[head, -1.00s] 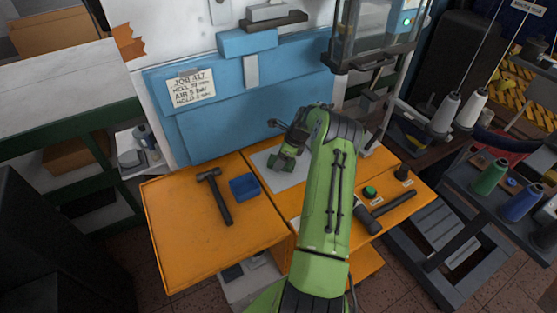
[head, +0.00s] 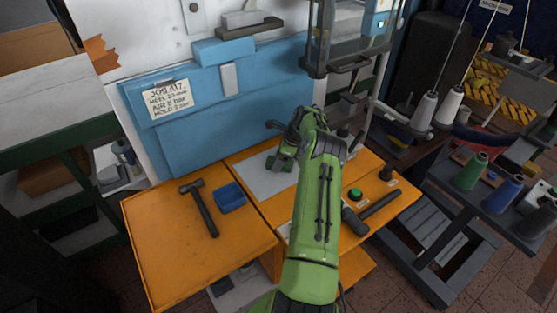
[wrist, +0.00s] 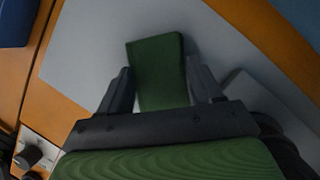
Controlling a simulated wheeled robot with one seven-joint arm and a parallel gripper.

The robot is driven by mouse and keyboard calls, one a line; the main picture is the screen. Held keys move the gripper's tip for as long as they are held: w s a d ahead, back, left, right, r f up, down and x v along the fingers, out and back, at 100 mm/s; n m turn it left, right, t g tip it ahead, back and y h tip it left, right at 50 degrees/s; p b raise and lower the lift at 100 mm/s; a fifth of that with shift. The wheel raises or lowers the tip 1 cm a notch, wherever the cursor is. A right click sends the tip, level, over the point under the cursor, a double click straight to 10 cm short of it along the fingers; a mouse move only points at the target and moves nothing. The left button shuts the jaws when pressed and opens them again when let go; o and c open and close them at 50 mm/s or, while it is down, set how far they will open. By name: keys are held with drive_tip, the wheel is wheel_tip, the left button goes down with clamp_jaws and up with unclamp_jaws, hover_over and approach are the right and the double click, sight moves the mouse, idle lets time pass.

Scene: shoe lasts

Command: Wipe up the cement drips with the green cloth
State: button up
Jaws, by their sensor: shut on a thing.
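The green cloth (wrist: 158,65) is a dark green folded piece held between the two fingers of my gripper (wrist: 160,88) in the wrist view. In the head view my gripper (head: 283,158) is over the back right part of a pale grey sheet (head: 262,183) on the orange bench, and the cloth shows as a small dark green patch at its end. My gripper is shut on the cloth. I cannot tell whether the cloth touches the sheet. I make out no cement drips on the visible sheet; my arm and gripper hide part of it.
A hammer (head: 202,207) and a blue tray (head: 230,198) lie on the bench (head: 160,245) left of the sheet. A green button (head: 355,194) and another dark tool (head: 372,211) are to the right. A blue panel (head: 225,125) and the press frame (head: 345,65) stand behind.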

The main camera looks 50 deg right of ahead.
sight(258, 175)
drive_tip(key=shift+w+a+f+p, duration=0.1)
drive_tip(key=shift+w+a+p, duration=0.15)
drive_tip(key=shift+a, duration=0.85)
drive_tip(key=shift+w+a+r+p, duration=0.15)
drive_tip(key=shift+w+a, duration=0.25)
drive_tip(key=shift+a, duration=0.75)
drive_tip(key=shift+w+a+f+p, duration=0.2)
drive_tip(key=shift+w+a, duration=0.1)
drive_tip(key=shift+a, duration=0.8)
drive_tip(key=shift+a+f, duration=0.1)
drive_tip(key=shift+a, duration=0.35)
drive_tip(key=shift+w+d+r+p, duration=0.1)
drive_tip(key=shift+r+p, duration=1)
drive_tip(key=shift+r, duration=0.45)
drive_tip(key=shift+w+d+r+p, duration=0.1)
drive_tip(key=shift+r+p, duration=0.95)
drive_tip(key=shift+r, duration=0.5)
wheel_tip(258, 175, up, 3)
drive_tip(key=shift+r+p, duration=0.1)
drive_tip(key=shift+p, duration=1)
